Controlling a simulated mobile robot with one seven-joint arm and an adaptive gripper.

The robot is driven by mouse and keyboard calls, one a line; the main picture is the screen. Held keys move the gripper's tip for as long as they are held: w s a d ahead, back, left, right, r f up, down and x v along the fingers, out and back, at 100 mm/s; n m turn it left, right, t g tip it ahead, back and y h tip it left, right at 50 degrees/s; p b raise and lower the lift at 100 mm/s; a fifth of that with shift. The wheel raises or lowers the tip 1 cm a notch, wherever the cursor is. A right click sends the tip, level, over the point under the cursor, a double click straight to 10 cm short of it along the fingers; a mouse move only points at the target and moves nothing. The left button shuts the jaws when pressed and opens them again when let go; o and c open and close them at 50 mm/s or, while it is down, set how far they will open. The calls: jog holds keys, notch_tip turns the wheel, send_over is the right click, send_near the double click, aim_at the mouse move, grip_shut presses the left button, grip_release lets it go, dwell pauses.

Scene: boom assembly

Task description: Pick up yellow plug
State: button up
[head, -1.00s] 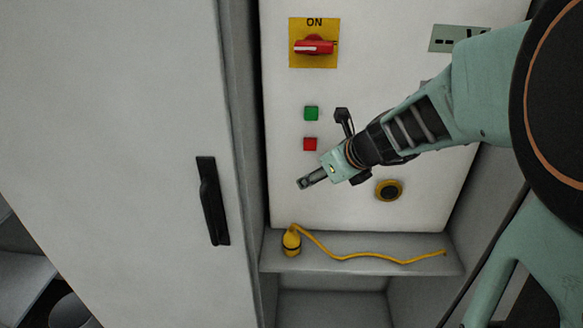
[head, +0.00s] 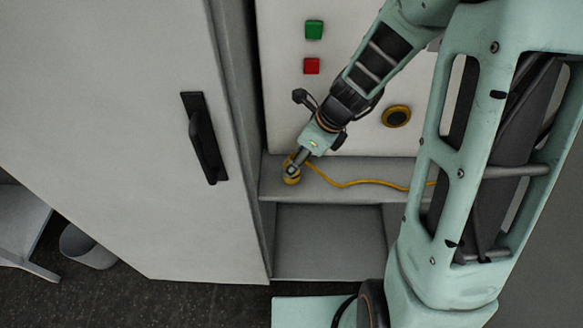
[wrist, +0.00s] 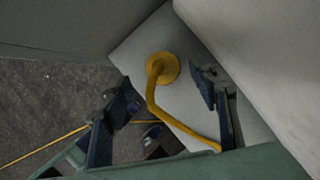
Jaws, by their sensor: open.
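The yellow plug (head: 292,179) stands on the grey shelf at its left end, with its yellow cable (head: 350,184) running right along the shelf. In the wrist view the plug (wrist: 168,72) appears as a round yellow body beyond the fingertips, roughly between them. My gripper (head: 295,163) points down at the plug and overlaps its top in the head view. In the wrist view my gripper (wrist: 164,90) is open, one finger on each side of the cable. Nothing is held. Whether the fingers touch the plug cannot be told.
The shelf (head: 400,169) sits below a white panel with a green button (head: 314,30), a red button (head: 311,66) and a round yellow-black button (head: 396,117). A cabinet door with a black handle (head: 204,138) stands at left. An empty compartment (head: 330,240) lies below the shelf.

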aim_at(295, 179)
jog(key=shift+b+x, duration=0.35)
jog(key=shift+x, duration=2.4)
jog(key=shift+w, duration=0.2)
jog(key=shift+c, duration=0.4)
grip_shut()
jog(key=shift+r, duration=0.2)
